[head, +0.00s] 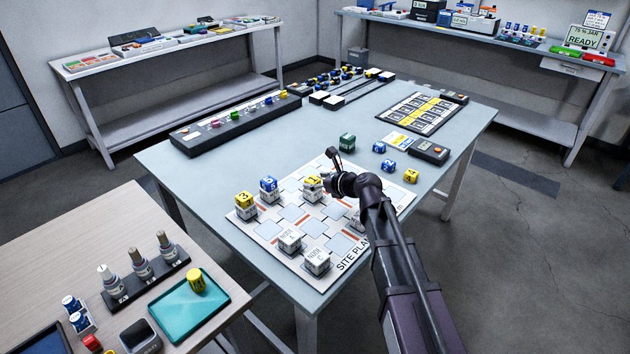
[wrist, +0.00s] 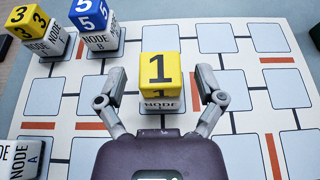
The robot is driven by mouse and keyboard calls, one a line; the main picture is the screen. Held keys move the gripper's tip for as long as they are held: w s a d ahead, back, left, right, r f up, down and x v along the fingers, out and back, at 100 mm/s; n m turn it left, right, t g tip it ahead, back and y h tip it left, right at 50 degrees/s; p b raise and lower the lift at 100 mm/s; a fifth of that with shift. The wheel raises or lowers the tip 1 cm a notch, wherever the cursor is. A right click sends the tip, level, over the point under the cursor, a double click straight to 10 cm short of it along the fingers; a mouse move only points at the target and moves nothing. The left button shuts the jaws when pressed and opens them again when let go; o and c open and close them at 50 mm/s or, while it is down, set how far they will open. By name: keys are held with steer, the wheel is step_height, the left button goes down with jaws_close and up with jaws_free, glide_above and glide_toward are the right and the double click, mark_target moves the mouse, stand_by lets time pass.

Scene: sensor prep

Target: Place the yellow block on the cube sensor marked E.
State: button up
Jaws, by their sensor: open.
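In the wrist view, a yellow block (wrist: 160,70) marked 1 sits on a white cube sensor (wrist: 161,103) labelled NODE, its letter unreadable. The head view shows this block (head: 312,183) on the white board too. My gripper (wrist: 160,76) is open, with one finger on each side of the block and gaps between; it also shows in the head view (head: 332,168). Another yellow block (wrist: 27,20), marked 3, sits on a sensor at upper left. A loose yellow block (head: 410,176) lies at the table's right. I cannot read an E on any sensor.
A blue block (wrist: 90,18) marked 5 sits on sensor B. Sensor A (wrist: 18,158) is bare on top. Bare sensors (head: 290,242) (head: 317,262) stand at the board's front. Blue blocks (head: 379,147) and a green cube (head: 347,142) are behind the board (head: 340,278).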

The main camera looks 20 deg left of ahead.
steer(key=p+v, duration=0.4)
steer(key=v, duration=0.8)
